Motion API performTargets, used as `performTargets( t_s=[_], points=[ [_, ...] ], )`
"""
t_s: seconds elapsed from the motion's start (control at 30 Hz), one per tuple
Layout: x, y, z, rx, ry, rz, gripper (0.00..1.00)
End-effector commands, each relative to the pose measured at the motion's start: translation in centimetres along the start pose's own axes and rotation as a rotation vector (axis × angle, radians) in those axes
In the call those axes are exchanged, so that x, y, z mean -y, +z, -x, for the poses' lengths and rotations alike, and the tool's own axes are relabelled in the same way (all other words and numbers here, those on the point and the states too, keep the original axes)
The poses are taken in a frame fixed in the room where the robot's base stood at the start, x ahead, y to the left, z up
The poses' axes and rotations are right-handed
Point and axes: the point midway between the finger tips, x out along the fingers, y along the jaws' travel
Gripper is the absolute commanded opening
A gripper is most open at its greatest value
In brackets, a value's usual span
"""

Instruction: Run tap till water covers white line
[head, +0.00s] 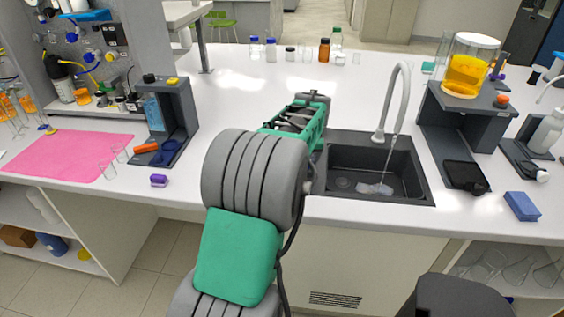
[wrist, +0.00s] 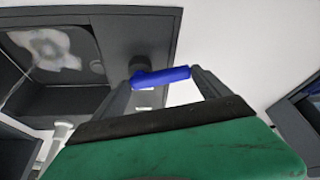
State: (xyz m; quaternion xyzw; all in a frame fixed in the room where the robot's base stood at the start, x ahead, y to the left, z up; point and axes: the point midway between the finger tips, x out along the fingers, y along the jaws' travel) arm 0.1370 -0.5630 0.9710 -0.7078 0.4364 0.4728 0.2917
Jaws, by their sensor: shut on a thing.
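The grey gooseneck tap (head: 400,85) stands at the back of the dark sink (head: 420,185). A thin stream of water (head: 389,165) runs from its spout. A small bright patch of water (head: 374,189) shows on the sink floor, and the wrist view shows a pale, rippled patch of water (wrist: 45,47) in the sink. My gripper (wrist: 160,77) is shut on a blue handle (wrist: 165,77) beside a dark round knob. In the head view my arm hides the handle and the sink's left side. I cannot make out a white line.
Several bottles (head: 324,50) stand at the back of the white counter. A grey stand with a flask of orange liquid (head: 467,73) is right of the sink. A blue block (head: 522,206) lies at the front right. A grey rig and pink mat (head: 70,157) are at left.

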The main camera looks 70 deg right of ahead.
Motion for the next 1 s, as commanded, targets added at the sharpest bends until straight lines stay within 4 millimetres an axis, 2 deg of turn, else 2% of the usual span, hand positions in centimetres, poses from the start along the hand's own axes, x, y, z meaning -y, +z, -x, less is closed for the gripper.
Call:
performTargets(
  t_s=[0.2,0.57,0.6,0.73,1.0],
  points=[
    [-1.25,0.22,0.09,0.002,0.022,-0.051,0.14],
    [-1.25,0.20,0.10,0.002,0.024,-0.053,0.14],
    [-1.24,0.19,0.10,0.002,0.024,-0.053,0.90],
    [-1.09,0.15,0.08,0.001,0.022,-0.050,1.00],
    [-0.91,0.06,0.38,-0.001,0.021,-0.046,1.00]
  ],
)
